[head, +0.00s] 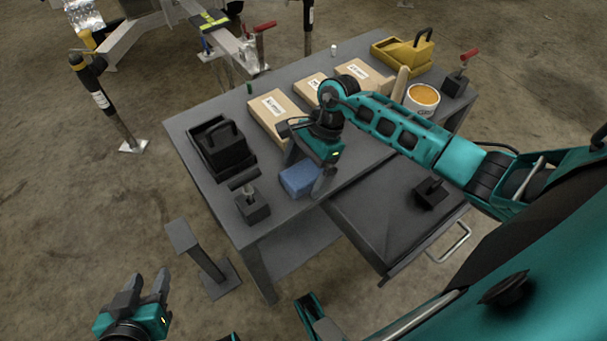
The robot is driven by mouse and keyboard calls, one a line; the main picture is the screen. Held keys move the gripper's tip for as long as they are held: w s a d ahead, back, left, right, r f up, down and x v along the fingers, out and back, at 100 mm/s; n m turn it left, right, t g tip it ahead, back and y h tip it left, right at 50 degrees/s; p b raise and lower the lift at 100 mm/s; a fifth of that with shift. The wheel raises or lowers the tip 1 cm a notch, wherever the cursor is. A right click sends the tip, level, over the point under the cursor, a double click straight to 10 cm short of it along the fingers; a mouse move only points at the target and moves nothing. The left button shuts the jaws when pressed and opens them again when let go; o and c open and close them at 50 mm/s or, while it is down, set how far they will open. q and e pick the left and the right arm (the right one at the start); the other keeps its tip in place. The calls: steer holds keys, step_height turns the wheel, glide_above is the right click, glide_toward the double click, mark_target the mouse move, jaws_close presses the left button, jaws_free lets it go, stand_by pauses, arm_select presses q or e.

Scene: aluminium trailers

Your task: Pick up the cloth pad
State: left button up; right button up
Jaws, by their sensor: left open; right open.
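The cloth pad (297,181) is a small blue block lying on the grey table near its front edge. My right gripper (307,172) points down over the pad, with its fingers open on either side of it. Part of the pad is hidden by the fingers, and I cannot tell whether they touch it. My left gripper (149,281) is open and empty at the lower left, away from the table.
On the grey table (189,127) stand a black caddy (222,147), several cardboard boxes (275,114), a yellow caddy (398,53) and a tub with orange contents (422,97). A dark block with a handle (252,207) sits left of the pad. An open drawer (375,222) juts out at the front.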

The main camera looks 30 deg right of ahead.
steer(key=shift+c, duration=0.4)
steer(key=c, duration=1)
